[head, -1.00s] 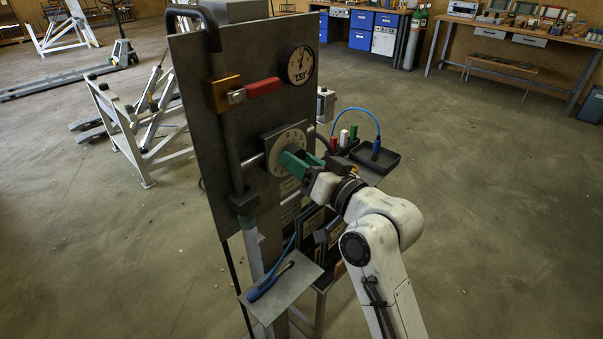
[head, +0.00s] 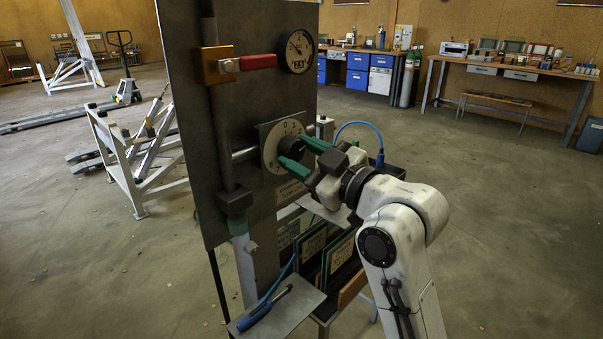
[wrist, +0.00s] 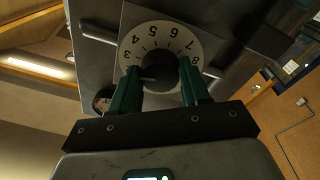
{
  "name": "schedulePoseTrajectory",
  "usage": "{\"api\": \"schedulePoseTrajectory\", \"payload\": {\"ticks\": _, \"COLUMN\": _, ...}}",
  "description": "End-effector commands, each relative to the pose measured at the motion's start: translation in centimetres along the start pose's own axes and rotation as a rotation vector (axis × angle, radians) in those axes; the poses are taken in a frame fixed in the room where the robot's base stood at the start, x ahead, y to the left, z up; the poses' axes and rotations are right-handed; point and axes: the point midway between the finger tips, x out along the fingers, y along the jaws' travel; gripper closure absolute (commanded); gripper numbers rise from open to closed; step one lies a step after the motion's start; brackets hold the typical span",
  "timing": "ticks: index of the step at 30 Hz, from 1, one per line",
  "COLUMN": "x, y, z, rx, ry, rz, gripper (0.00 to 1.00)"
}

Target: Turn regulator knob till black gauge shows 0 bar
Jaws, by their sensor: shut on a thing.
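The black regulator knob (head: 292,148) sits at the centre of a pale round dial (head: 271,158) on the grey upright panel. In the wrist view the knob (wrist: 160,72) is in front of the dial (wrist: 207,52), whose printed numbers 3 to 8 show. My gripper (head: 294,151) has its two green fingers on opposite sides of the knob, shut on it; the wrist view shows the same grip (wrist: 159,69). The black gauge (head: 299,51) is above the knob, at the panel's upper right. Its needle is too small to read surely.
A red lever (head: 258,62) with an orange block (head: 217,65) is left of the gauge. A blue cable (head: 362,124) arches behind my gripper. A small grey shelf (head: 290,308) with a blue tool juts out below. Open floor lies to the right.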

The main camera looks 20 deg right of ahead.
Motion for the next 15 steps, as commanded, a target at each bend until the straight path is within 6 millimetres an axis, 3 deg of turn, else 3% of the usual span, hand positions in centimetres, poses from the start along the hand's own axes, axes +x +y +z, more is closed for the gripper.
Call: {"api": "schedulePoseTrajectory", "payload": {"ticks": 15, "x": -0.07, "y": 0.01, "z": 0.55, "rx": -0.492, "ry": 0.032, "rz": -0.031, "gripper": 0.84}}
